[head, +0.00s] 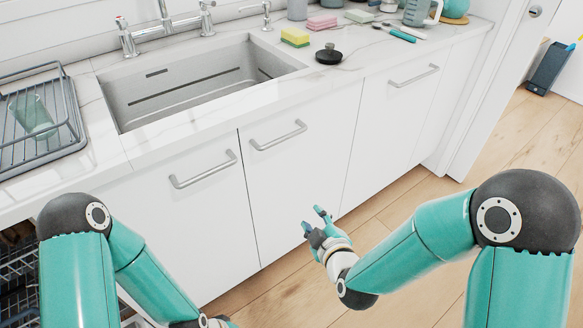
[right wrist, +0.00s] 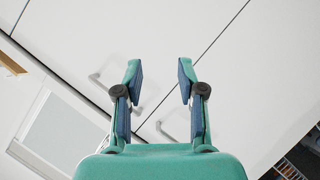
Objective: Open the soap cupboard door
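White cupboard doors with grey bar handles line the counter front, all shut. The left door (head: 185,230) under the sink has a handle (head: 203,170) near its top right. The middle door (head: 295,185) has a handle (head: 278,136) along its top. The right door (head: 398,125) has a handle (head: 414,76). I cannot tell which is the soap cupboard. My right gripper (head: 312,218) is open and empty, in front of the middle door and below its handle. In the right wrist view the spread fingers (right wrist: 158,75) face white doors. My left gripper is out of view.
A sink (head: 200,88) with taps is set in the marble counter. A wire rack (head: 70,115) with a glass stands at left. Sponges (head: 294,38), a black stopper (head: 328,55) and a jug (head: 417,12) sit at the back right.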

